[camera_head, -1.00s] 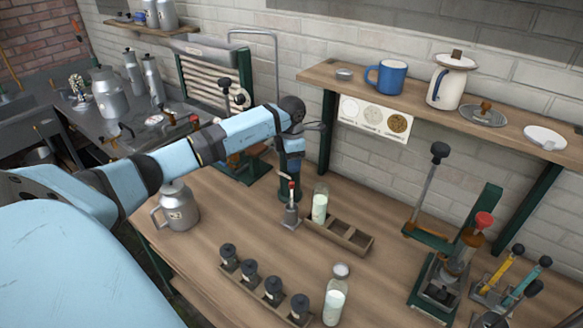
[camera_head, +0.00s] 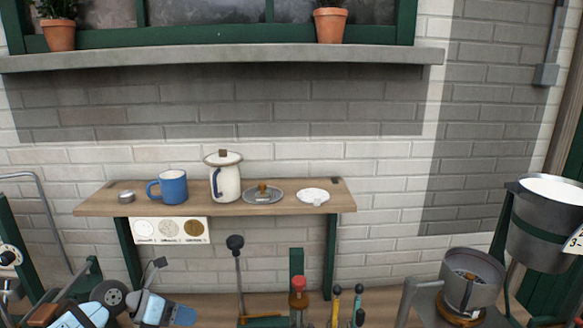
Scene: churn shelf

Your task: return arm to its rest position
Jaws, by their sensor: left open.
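My left arm (camera_head: 88,312) comes in at the bottom left, cut off by the lower edge. Its light blue links and dark joints show. My left gripper (camera_head: 152,270) is small and dark here, above the wrist and below the picture card under the shelf. It is open, with nothing seen between its fingers. My right arm and gripper are out of view.
A wooden wall shelf (camera_head: 100,205) holds a blue mug (camera_head: 173,188), a white lidded jug (camera_head: 226,183) and a white dish (camera_head: 313,196). A grey bucket (camera_head: 540,225) is at the right. Most of the bench is out of frame.

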